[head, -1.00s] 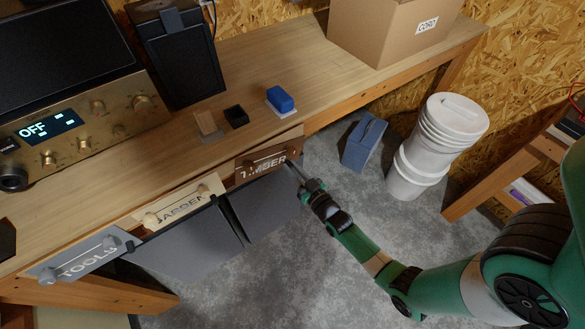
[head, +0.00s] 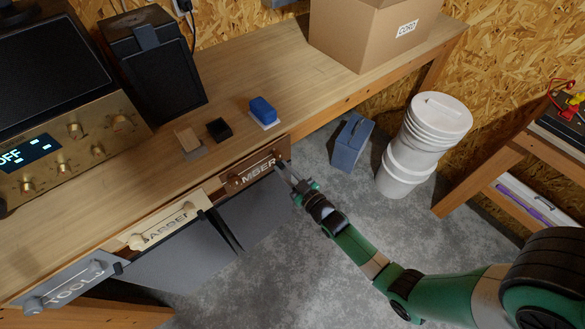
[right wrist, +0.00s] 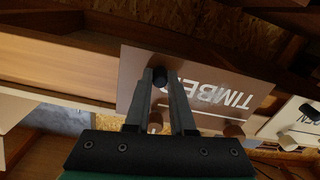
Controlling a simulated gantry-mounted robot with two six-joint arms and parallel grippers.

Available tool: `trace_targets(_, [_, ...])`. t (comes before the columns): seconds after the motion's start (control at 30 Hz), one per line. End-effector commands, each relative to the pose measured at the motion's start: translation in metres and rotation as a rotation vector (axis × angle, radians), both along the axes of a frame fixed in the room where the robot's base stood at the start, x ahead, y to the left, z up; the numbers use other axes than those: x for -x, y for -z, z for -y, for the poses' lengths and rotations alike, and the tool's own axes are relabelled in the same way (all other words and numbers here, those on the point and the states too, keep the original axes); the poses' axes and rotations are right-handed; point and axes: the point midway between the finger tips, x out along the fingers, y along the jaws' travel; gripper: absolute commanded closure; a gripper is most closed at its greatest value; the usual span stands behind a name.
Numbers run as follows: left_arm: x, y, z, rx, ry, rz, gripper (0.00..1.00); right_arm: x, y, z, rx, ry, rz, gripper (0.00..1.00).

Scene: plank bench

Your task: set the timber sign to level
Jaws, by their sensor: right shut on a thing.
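The timber sign (head: 252,170) is a brown plate lettered TIMBER on the bench's front edge. In the right wrist view the sign (right wrist: 213,82) appears upside down and looks slightly tilted against the wooden rail beside it. My right gripper (head: 285,170) is at the sign's right end. In the right wrist view, its fingers (right wrist: 161,77) are closed around a dark knob (right wrist: 160,74) on the sign. Brown pegs also show along the sign's other long edge. My left gripper is not in view.
The garden sign (head: 165,230) and tools sign (head: 68,288) hang farther left along the bench (head: 290,82). Grey panels hang below. A blue block (head: 262,110) and a dark block (head: 219,130) sit on the bench. A white bucket (head: 425,140) stands on the floor.

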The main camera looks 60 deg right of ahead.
Motion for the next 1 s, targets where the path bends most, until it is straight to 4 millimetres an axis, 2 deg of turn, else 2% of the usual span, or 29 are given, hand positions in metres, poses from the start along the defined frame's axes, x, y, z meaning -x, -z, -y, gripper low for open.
trace_targets(0.13, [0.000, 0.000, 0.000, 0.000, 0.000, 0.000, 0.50, 0.000, 0.000, 0.000, -0.001, 0.001, 0.002, 1.00])
trace_targets(0.17, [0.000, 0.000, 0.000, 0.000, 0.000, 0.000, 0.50, 0.000, 0.000, 0.000, -0.001, 0.001, 0.002, 0.75])
trace_targets(0.3, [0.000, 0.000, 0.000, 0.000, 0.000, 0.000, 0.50, 0.001, 0.001, 0.000, -0.002, 0.001, 0.001, 0.49])
trace_targets(0.67, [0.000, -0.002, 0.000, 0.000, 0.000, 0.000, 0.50, 0.005, 0.001, -0.001, -0.003, 0.001, -0.001, 0.48])
trace_targets(0.77, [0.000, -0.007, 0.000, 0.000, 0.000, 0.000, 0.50, 0.017, 0.000, -0.006, -0.004, 0.001, -0.001, 0.48])
trace_targets(1.0, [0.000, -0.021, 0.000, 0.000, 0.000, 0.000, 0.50, 0.070, 0.000, -0.029, -0.005, 0.002, -0.004, 0.48])
